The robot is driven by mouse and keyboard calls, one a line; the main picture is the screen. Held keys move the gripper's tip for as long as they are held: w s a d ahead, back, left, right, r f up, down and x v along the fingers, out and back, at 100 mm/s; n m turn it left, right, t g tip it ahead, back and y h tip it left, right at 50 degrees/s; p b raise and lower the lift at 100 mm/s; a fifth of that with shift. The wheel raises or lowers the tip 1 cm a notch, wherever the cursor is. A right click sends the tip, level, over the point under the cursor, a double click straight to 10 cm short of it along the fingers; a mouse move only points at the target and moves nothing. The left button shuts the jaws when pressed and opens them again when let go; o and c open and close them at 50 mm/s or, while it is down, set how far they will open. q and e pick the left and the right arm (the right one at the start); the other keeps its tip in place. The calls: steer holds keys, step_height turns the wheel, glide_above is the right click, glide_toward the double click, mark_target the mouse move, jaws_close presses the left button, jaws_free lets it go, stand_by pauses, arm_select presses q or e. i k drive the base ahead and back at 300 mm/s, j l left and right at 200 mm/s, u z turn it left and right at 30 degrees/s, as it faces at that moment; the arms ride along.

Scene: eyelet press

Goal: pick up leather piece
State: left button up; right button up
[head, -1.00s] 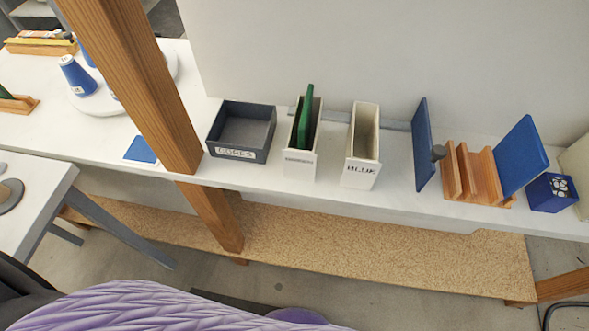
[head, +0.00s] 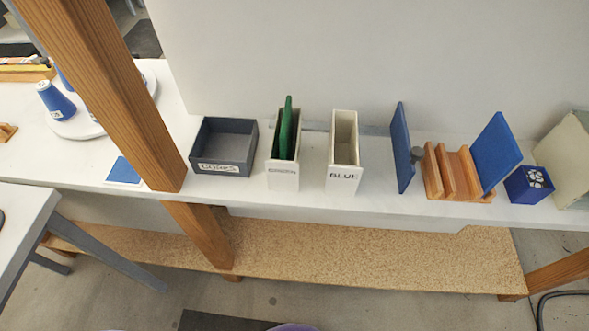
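Flat pieces that look like leather are on the white bench. A blue piece (head: 495,154) leans tilted in the right of a slotted wooden rack (head: 466,178). Another blue panel (head: 401,148) stands upright at the rack's left, beside a small dark knob. A green piece (head: 287,130) stands in a white bin (head: 283,177) with an unclear label. A white bin labelled BLUE (head: 342,178) looks empty. A small blue square (head: 124,171) lies flat on the bench at the left. Neither of my grippers is in view.
A wooden post (head: 130,110) crosses the left side. A blue box (head: 529,184) with a white pattern sits right of the rack. A lower tan shelf (head: 370,262) runs below the bench.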

mark_target(495, 153)
steer(key=z, duration=1.3)
steer(key=i+l+u, duration=0.2)
steer(key=l+u, duration=0.15)
steer(key=l, duration=0.2)
steer(key=i+l+u, duration=0.2)
steer(key=k+l, duration=0.1)
